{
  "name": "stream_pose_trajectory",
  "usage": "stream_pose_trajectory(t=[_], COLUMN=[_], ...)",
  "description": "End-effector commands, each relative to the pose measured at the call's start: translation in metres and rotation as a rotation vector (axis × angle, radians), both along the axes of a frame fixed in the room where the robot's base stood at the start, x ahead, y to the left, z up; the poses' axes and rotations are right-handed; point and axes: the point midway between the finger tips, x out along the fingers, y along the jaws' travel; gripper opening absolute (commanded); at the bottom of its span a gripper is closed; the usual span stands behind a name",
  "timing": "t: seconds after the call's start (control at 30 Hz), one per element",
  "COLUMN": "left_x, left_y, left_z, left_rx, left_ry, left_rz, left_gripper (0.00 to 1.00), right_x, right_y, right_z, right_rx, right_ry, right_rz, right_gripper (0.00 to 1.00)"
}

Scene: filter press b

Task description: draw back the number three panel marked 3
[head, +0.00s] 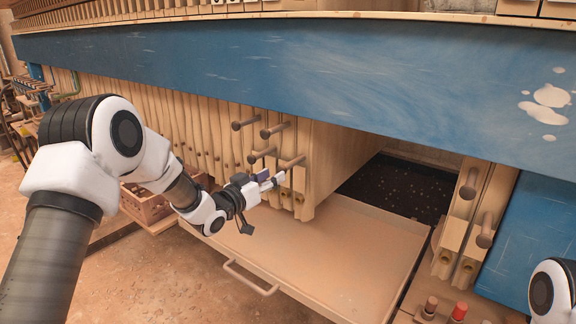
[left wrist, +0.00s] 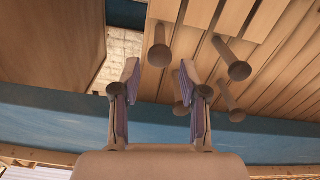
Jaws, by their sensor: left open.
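A row of upright tan filter panels (head: 204,130) hangs under the blue beam, with round peg handles sticking out of the front ones. No number 3 is legible on any panel. My left gripper (head: 274,181) is open, in front of the end panels of the left stack and close to the lower right peg (head: 291,163). In the left wrist view, the open fingers (left wrist: 160,72) point at the pegs. One peg (left wrist: 158,52) shows in the gap just past the fingertips; I cannot tell if they touch. My right gripper is out of view.
A blue beam (head: 330,75) runs across above the panels. A tan tray (head: 345,245) with a front handle (head: 250,278) lies below. A dark gap separates the left stack from the right-hand panels (head: 470,215). A crate (head: 146,205) stands behind my left arm.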

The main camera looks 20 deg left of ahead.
Motion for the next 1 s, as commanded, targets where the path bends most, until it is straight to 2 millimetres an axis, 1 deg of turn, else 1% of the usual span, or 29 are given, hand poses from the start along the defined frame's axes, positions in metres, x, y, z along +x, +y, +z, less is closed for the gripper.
stream_pose_trajectory(t=[0.07, 0.17, 0.3, 0.4, 0.53, 0.73, 0.77, 0.8, 0.83, 0.87, 1.0], left_x=[0.008, 0.023, 0.049, 0.064, 0.072, 0.073, 0.072, 0.072, 0.072, 0.072, 0.072], left_y=[-0.002, -0.009, -0.018, -0.023, -0.026, -0.026, -0.026, -0.026, -0.026, -0.026, -0.026], left_z=[0.005, 0.005, 0.005, 0.003, 0.003, 0.001, 0.002, 0.002, 0.001, 0.002, 0.002], left_rx=[0.001, 0.003, 0.002, 0.001, 0.000, 0.000, 0.000, 0.000, 0.000, 0.000, 0.000], left_ry=[-0.011, -0.008, -0.007, -0.005, -0.005, -0.003, -0.003, -0.003, -0.003, -0.003, -0.003], left_rz=[-0.004, -0.004, -0.003, -0.002, -0.001, -0.001, -0.001, -0.001, -0.001, -0.001, -0.001], left_gripper=[0.43, 0.43, 0.43, 0.43, 0.43, 0.43, 0.33, 0.19, 0.08, 0.00, 0.00], right_x=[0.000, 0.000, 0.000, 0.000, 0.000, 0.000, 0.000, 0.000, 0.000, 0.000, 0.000], right_y=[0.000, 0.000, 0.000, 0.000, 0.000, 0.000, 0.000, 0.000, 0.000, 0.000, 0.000], right_z=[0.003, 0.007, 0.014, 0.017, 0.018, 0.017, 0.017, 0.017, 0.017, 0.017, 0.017], right_rx=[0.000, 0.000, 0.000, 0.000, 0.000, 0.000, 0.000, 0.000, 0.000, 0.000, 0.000], right_ry=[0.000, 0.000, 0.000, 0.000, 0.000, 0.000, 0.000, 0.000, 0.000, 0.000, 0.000], right_rz=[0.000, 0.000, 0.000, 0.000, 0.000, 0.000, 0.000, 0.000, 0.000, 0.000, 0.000], right_gripper=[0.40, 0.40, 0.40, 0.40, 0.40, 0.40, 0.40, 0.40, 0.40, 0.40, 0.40])
